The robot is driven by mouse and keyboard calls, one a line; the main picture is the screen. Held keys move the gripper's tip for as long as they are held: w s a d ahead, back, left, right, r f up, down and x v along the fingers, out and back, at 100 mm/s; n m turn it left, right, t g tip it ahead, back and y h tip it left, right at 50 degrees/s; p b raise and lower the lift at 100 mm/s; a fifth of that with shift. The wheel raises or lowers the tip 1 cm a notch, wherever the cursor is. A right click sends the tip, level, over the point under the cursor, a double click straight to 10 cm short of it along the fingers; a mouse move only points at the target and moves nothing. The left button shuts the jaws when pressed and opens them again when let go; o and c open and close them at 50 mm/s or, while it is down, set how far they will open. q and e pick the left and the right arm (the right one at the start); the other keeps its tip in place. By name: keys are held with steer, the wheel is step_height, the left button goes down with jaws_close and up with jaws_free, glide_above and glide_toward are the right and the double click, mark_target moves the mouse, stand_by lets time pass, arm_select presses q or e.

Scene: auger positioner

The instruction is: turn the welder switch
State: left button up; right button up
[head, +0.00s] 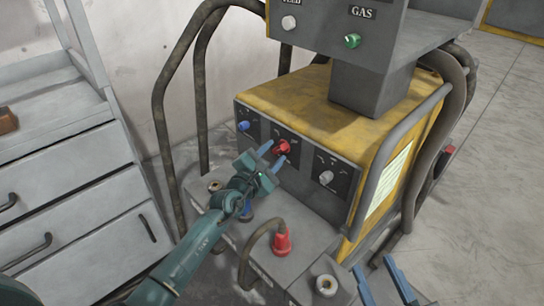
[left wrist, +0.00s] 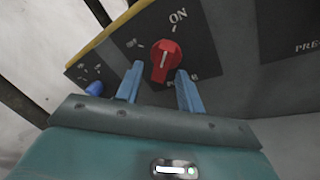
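The red welder switch (head: 281,147) sits on the dark front panel of the yellow welder (head: 310,100). In the left wrist view the red switch (left wrist: 166,61) has a white line on it and lies below and left of the "ON" label. My left gripper (head: 272,156) is open in front of the switch. In the left wrist view its blue fingers (left wrist: 158,88) stand apart, one on each side of the switch's lower end; contact cannot be told. My right gripper (head: 386,279) shows at the bottom right of the head view, its two blue fingers apart and empty.
A blue knob (head: 244,126) and a white knob (head: 326,177) flank the switch. A red connector (head: 282,240) with a cable stands on the lower ledge. Grey tube rails (head: 160,120) rise at the left. A grey drawer cabinet (head: 75,190) stands at far left.

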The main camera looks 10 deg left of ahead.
arm_select(q)
jaws_close()
stand_by(0.4)
